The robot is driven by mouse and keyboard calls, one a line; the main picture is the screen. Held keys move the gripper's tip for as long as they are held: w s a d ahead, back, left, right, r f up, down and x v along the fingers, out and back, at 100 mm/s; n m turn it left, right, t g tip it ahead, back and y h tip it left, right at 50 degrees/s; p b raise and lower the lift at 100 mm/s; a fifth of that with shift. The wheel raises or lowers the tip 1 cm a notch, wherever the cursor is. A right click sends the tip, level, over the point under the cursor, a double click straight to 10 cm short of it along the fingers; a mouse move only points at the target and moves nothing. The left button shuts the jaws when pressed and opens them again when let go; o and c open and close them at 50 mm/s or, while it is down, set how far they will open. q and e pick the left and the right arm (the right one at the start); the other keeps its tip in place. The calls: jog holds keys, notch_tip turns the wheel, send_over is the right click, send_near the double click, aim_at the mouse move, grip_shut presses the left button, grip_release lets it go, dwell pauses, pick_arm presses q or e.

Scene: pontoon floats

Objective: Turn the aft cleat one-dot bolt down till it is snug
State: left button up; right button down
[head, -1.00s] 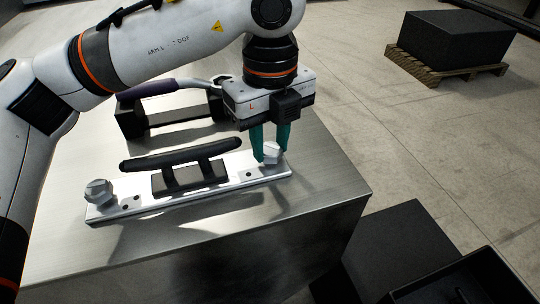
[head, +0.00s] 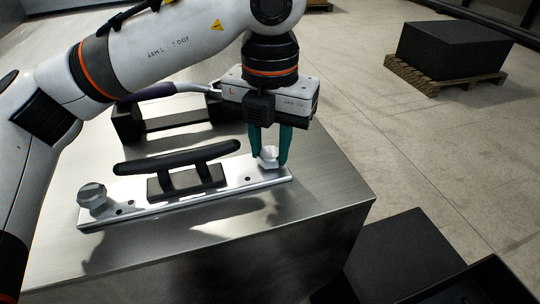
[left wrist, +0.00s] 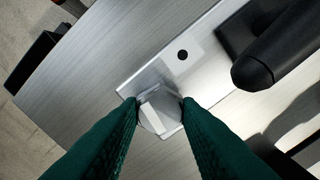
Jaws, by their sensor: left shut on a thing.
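The cleat (head: 180,154) is a black horn bar on a silver plate (head: 150,210) lying on the metal block. A single dark dot (head: 247,179) marks the plate's right end. There stands the one-dot bolt (head: 268,157), a silver hex head. My left gripper (head: 269,158) points down with green fingers shut on this head; the left wrist view shows the fingertips on opposite sides of the bolt (left wrist: 160,112). Whether the head touches the plate is hard to tell. A second hex bolt (head: 92,196) stands at the plate's left end beside two dots. My right gripper is not in view.
A dark holder with a tool with a purple grip (head: 155,92) sits behind the cleat. The block top (head: 320,200) is clear to the right. Black boxes (head: 400,250) stand on the floor at lower right, and a pallet with a black load (head: 452,50) stands farther back.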

pick_arm(q)
jog(key=m, duration=0.4)
jog(key=shift+f, duration=0.1)
jog(key=m, duration=0.3)
jog(key=shift+m+b, duration=0.3)
jog(key=m, duration=0.4)
jog(key=shift+m, duration=0.4)
jog(key=m, duration=0.3)
jog(key=shift+m, duration=0.3)
jog(key=o, duration=0.8)
